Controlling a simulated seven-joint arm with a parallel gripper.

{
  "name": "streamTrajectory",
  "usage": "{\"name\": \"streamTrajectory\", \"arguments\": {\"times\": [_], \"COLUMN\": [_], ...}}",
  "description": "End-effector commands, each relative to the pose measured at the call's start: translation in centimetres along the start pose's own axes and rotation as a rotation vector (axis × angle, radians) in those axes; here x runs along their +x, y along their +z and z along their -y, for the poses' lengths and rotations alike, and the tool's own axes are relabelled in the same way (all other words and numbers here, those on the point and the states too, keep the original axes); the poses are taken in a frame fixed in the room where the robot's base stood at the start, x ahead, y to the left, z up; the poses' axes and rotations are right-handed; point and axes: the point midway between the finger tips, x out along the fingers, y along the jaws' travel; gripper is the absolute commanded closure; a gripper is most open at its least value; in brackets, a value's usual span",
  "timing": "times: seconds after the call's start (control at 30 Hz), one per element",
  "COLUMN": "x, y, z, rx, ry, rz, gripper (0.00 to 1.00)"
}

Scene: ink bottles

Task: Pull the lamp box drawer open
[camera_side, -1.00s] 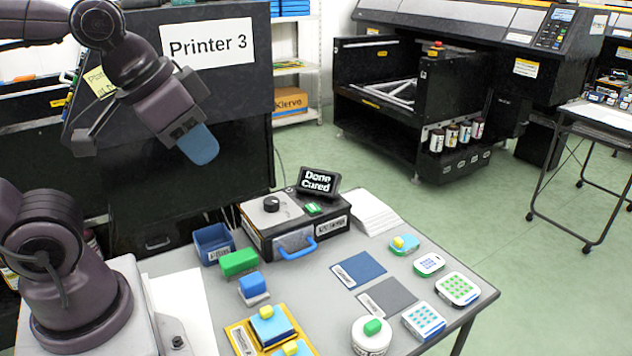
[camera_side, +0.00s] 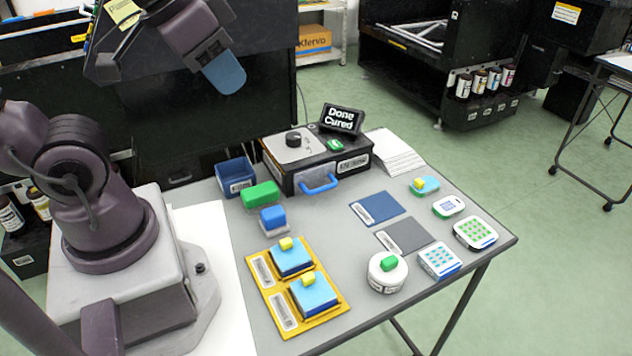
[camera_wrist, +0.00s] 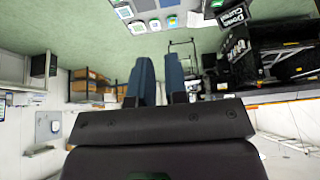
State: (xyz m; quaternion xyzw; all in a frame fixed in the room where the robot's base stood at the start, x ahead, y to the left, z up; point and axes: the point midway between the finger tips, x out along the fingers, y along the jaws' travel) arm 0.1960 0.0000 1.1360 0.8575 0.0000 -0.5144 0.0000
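The lamp box (camera_side: 300,155) is a black box with a grey top and a dark knob, standing at the back of the table. Its drawer front, with a blue handle (camera_side: 318,185), faces the camera and looks shut. A sign reading "Done Cured" (camera_side: 341,119) stands at its back right; the sign also shows at the top of the wrist view (camera_wrist: 234,16). My gripper (camera_side: 226,76) is up in the air, above and left of the lamp box, touching nothing. In the wrist view its two blue fingers (camera_wrist: 160,82) stand apart with nothing between them.
A blue bin (camera_side: 235,177) and green block (camera_side: 260,195) stand left of the lamp box. A yellow tray (camera_side: 335,312) holds blue blocks in front. Blue (camera_side: 377,207) and grey (camera_side: 405,236) mats and several small items lie right. Some tabletop before the handle is bare.

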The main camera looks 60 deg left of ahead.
Motion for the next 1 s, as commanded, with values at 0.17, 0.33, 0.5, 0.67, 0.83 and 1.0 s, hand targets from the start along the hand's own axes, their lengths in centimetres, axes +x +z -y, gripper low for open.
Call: {"name": "streamTrajectory", "arguments": {"times": [0.17, 0.33, 0.5, 0.67, 0.83, 1.0], "x": [2.0, 5.9, 10.9, 16.6, 22.4, 25.9], "y": [0.2, -1.2, -3.1, -4.4, -5.1, -6.2], "z": [0.1, 0.9, 2.2, 3.8, 5.5, 6.9], "rx": [-0.006, -0.018, -0.025, -0.021, -0.005, 0.014], "ry": [0.0, -0.013, -0.043, -0.083, -0.128, -0.163], "rz": [0.103, 0.267, 0.398, 0.498, 0.559, 0.554], "gripper": [0.62, 0.62, 0.62, 0.62, 0.62, 0.62]}}
